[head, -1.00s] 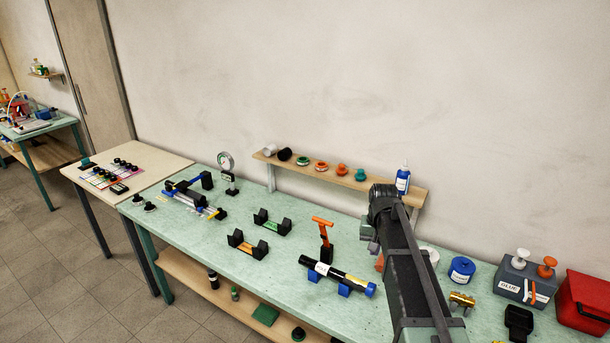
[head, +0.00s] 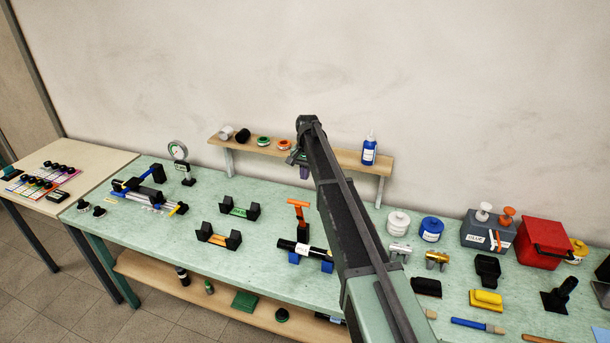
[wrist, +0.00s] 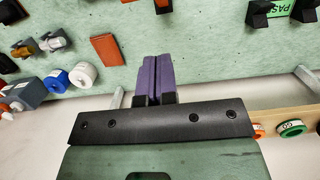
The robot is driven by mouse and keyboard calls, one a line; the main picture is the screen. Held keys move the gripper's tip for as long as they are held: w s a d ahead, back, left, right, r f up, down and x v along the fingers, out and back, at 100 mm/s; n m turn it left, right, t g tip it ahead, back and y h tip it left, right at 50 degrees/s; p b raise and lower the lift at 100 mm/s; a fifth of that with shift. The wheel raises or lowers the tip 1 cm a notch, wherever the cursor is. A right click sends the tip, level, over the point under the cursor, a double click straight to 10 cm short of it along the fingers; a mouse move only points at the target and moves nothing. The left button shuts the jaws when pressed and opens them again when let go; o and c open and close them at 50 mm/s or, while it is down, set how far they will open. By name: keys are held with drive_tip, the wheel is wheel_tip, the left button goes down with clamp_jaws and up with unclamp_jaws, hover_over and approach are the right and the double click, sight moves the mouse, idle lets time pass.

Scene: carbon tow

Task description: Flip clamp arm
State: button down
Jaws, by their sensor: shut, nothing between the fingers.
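The clamp with an orange T-shaped handle (head: 299,208) stands upright behind a black tube (head: 288,245), which has a white label and rests on blue supports. My gripper (head: 304,172) is above and behind the clamp in the head view, near the wall shelf, with its purple fingers pointing down. In the wrist view my gripper (wrist: 151,62) shows its purple fingers together and empty. A small black part at the top edge of the wrist view is cut off, and I cannot tell whether it belongs to the clamp. My arm hides the bench right of the tube.
The wall shelf (head: 345,153) holds several rolls and a blue bottle (head: 370,150). An orange block (wrist: 104,48) lies near my gripper.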

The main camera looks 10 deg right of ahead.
drive_tip(key=s+f+b, duration=0.1)
drive_tip(key=f, duration=0.1)
drive_tip(key=s+a+f+b, duration=0.1)
drive_tip(key=f, duration=0.1)
drive_tip(key=s+a+f+b, duration=0.1)
drive_tip(key=b, duration=0.1)
drive_tip(key=shift+s+a+f, duration=0.1)
drive_tip(key=shift+s+f, duration=0.1)
drive_tip(key=shift+f, duration=0.2)
drive_tip(key=shift+s, duration=0.15)
